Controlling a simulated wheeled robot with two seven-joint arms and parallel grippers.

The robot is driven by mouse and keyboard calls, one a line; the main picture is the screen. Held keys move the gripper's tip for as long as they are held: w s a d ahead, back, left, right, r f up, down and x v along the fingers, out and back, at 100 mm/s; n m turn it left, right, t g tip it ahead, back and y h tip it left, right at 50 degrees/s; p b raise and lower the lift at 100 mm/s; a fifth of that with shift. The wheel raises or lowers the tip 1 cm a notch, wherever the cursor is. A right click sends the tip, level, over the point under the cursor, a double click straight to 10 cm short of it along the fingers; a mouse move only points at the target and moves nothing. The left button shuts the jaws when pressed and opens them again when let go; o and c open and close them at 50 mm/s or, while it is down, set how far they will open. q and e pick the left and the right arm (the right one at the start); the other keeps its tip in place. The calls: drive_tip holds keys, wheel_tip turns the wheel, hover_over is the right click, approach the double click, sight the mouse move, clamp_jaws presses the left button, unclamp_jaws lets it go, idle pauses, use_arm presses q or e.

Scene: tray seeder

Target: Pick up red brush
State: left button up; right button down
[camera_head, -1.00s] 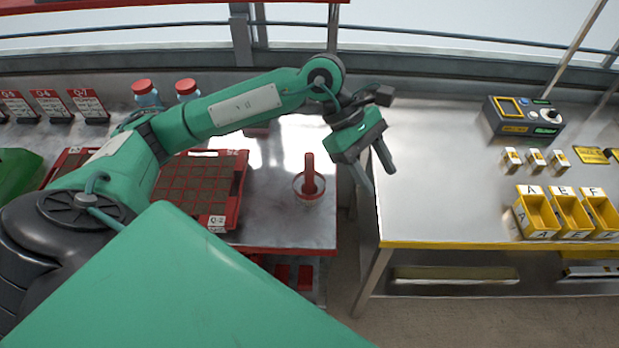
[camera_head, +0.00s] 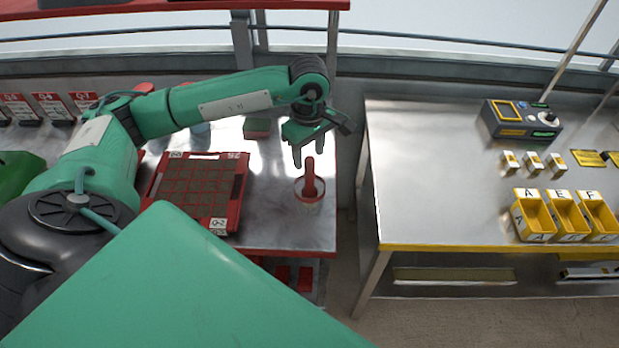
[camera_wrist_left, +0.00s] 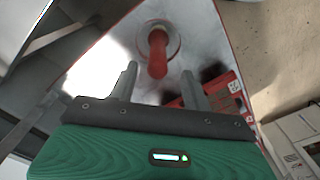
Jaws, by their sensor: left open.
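The red brush (camera_head: 310,178) stands upright in a round holder (camera_head: 308,198) near the right edge of the left steel table. In the left wrist view the brush (camera_wrist_left: 157,52) shows beyond and between the two fingers, in its pale round holder (camera_wrist_left: 172,36). My left gripper (camera_head: 309,158) is open and points down, just behind and above the brush in the head view. Nothing is between its fingers (camera_wrist_left: 160,84) that I can see as held. The lower end of the brush is hidden in the holder. My right gripper is not in view.
A red seed tray (camera_head: 238,205) lies left of the brush. A gap separates this table from the right steel table (camera_head: 420,190), which bears yellow bins (camera_head: 535,222) and a control box (camera_head: 523,118).

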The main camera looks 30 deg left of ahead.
sight(310, 159)
use_arm(q)
drive_tip(key=shift+f+p, duration=0.35)
drive_tip(key=shift+f, duration=0.25)
wheel_tip(310, 159, down, 4)
drive_tip(key=shift+w+r+p, duration=0.15)
drive_tip(key=shift+r+p, duration=0.05)
drive_tip(key=shift+p, duration=0.45)
drive_tip(key=shift+f, duration=0.3)
drive_tip(key=c, duration=0.8)
drive_tip(key=shift+c, duration=1.3)
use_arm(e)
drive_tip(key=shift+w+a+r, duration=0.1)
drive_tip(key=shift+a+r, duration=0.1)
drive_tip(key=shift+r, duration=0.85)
